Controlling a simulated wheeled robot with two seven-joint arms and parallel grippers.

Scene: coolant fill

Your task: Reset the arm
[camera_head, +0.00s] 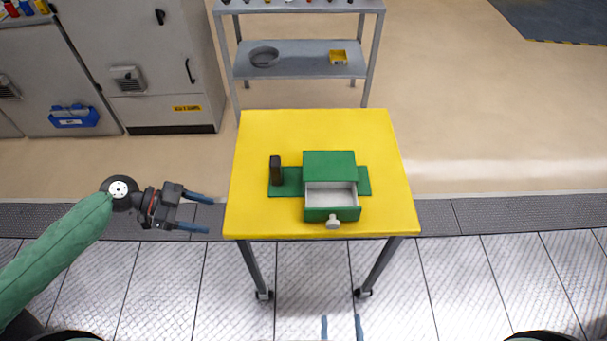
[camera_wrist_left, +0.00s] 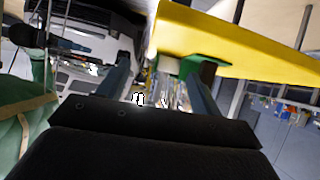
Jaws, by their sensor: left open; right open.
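My left gripper (camera_head: 202,214) is open and empty. It is in the air just left of the yellow table, with its blue fingers pointing right; in the left wrist view its open fingers (camera_wrist_left: 162,80) show with the table beside them. My right gripper (camera_head: 342,328) shows only as two blue fingertips, set apart, at the bottom edge of the head view. It is open, in front of the table, and the rest of it is out of frame.
A yellow table (camera_head: 270,135) on wheels holds a green box (camera_head: 329,165) with its drawer (camera_head: 332,214) pulled open. The drawer looks empty. A black upright block (camera_head: 275,170) stands left of the box. A grey shelf (camera_head: 300,68) and grey cabinets (camera_head: 145,60) stand behind.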

